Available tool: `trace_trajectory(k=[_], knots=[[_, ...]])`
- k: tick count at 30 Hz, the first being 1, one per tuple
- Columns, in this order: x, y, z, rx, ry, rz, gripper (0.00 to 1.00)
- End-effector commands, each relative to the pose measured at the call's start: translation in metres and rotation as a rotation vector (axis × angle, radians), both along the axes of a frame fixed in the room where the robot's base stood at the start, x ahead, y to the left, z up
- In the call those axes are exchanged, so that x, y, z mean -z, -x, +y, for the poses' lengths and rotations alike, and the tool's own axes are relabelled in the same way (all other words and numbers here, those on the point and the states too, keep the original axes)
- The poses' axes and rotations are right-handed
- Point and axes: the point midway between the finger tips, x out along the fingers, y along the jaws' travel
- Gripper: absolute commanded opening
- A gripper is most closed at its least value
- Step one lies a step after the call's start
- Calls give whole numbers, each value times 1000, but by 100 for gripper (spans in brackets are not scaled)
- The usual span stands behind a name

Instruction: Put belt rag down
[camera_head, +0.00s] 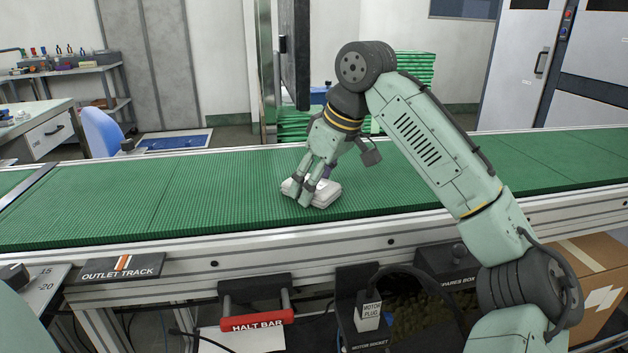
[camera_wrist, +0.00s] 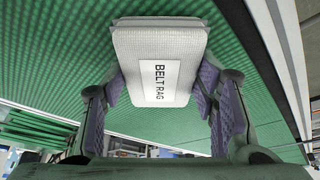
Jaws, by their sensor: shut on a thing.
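The belt rag (camera_head: 322,193) is a folded white cloth pad on or just above the green conveyor belt (camera_head: 200,200); I cannot tell whether it touches. My gripper (camera_head: 307,192) points down at the rag from above. In the wrist view the purple-padded fingers of my gripper (camera_wrist: 164,95) sit at the rag's left and right sides, shut on it. The rag's underside is hidden.
The belt is clear on both sides of the rag. A cardboard box (camera_head: 595,285) is at lower right.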

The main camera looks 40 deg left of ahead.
Motion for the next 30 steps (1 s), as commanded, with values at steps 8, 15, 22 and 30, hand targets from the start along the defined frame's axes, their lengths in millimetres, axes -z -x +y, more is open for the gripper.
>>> trace_trajectory(k=[8, 15, 22, 30], knots=[[13, 1, 0, -5, 16, 4, 28], [15, 0, -2, -3, 19, 4, 69], [13, 0, -2, 0, 16, 3, 73], [4, 0, -1, 0, 12, 1, 73]])
